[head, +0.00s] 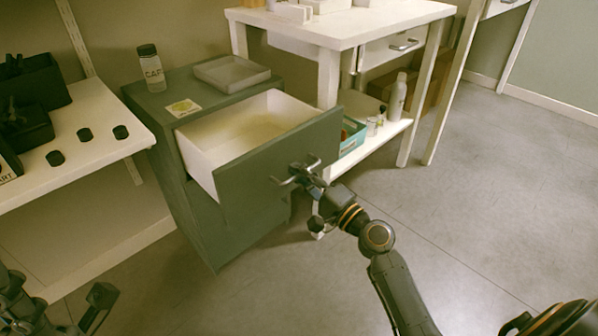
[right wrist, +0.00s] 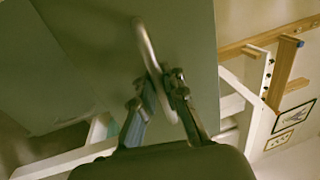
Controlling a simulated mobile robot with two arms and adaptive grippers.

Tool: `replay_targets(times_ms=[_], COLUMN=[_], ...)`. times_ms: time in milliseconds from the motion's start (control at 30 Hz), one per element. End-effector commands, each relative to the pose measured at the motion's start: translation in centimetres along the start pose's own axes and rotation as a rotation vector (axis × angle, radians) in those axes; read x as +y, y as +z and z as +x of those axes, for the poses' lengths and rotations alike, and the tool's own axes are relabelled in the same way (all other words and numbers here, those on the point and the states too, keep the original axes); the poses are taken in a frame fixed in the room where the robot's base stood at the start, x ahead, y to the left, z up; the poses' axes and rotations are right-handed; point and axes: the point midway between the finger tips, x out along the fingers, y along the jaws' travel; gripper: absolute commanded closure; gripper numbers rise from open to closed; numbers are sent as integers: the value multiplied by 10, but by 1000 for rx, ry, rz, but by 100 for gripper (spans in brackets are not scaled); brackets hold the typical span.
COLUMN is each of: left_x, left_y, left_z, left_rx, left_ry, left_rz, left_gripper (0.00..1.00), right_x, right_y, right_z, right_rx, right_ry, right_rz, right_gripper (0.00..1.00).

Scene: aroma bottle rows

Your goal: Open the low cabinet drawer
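The low green cabinet (head: 190,215) stands left of the middle in the head view. Its top drawer (head: 262,160) is pulled well out, and its white inside shows empty. My right gripper (head: 297,175) is at the drawer front, shut on the metal bar handle (head: 283,181). In the right wrist view, the two fingers (right wrist: 163,92) close on either side of the handle (right wrist: 150,50), against the green drawer front (right wrist: 185,30). My left gripper (head: 75,318) shows only in part at the bottom left corner, away from the cabinet; its opening is unclear.
A bottle (head: 151,68), a shallow tray (head: 231,73) and a card (head: 183,107) are on the cabinet top. A white shelf (head: 75,165) stands at left. A white table (head: 340,30) with a lower shelf stands behind at right. Grey floor (head: 470,220) is clear at right.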

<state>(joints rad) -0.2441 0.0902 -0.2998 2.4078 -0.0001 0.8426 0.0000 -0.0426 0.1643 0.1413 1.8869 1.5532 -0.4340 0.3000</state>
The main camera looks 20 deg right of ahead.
Motion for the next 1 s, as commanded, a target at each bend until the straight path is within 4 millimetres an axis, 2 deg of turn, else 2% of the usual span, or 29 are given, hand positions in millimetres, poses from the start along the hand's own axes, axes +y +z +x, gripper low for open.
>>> replay_targets(times_ms=[33,100,467,567,1000], left_x=[0,0,0,0,0], left_y=[0,-1,0,0,0], left_z=[0,0,-2,-2,-2], left_rx=[1,2,-8,-7,-5], left_ry=[0,0,-4,-3,-2], left_rz=[0,0,0,0,-1], left_gripper=[60,60,60,60,60], right_x=[2,2,1,1,2], right_y=[1,1,0,0,0], right_z=[0,0,-4,-15,-102], right_rx=[-1,-1,1,0,1], right_ry=[4,3,1,3,4], right_rz=[1,1,1,1,2], right_gripper=[80,68,68,68,68])
